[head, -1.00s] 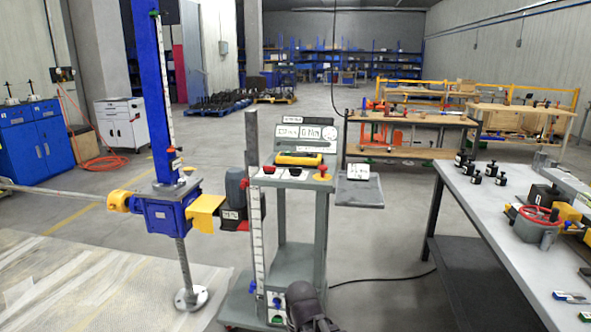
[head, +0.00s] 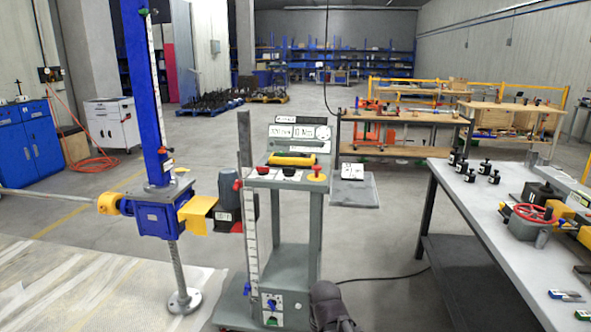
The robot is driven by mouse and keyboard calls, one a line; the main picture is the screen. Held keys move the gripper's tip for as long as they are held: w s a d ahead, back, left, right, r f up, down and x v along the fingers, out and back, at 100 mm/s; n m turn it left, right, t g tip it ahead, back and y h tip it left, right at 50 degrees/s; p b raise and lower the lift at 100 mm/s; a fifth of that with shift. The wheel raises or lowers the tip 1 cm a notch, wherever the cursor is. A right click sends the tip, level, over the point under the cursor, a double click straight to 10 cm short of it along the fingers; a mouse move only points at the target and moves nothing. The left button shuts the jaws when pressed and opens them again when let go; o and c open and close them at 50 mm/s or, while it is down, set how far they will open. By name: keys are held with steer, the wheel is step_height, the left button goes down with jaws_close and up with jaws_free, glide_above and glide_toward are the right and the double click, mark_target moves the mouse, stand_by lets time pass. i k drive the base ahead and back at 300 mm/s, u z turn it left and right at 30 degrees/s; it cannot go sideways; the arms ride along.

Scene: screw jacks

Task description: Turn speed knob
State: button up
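The grey control stand (head: 290,183) is in the middle of the head view. Its top panel carries a black knob (head: 289,171), a red knob (head: 263,170) and a red-on-yellow button (head: 317,173). Low on its front is a small panel with a blue and white control (head: 271,303) and a green one (head: 271,320). I cannot tell which of these is the speed knob. The dark end of my arm, with my gripper (head: 328,300), shows at the bottom edge, just right of the low panel and apart from it. Its fingers cannot be made out.
A blue screw jack (head: 157,215) with a tall column and a motor (head: 228,200) stands left of the stand. A display (head: 297,133) is behind the panel. A workbench (head: 500,215) fills the right. A cable crosses the floor between.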

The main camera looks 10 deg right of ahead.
mark_target(289, 172)
steer(key=u, duration=0.05)
steer(key=i, duration=1)
steer(key=z, duration=0.05)
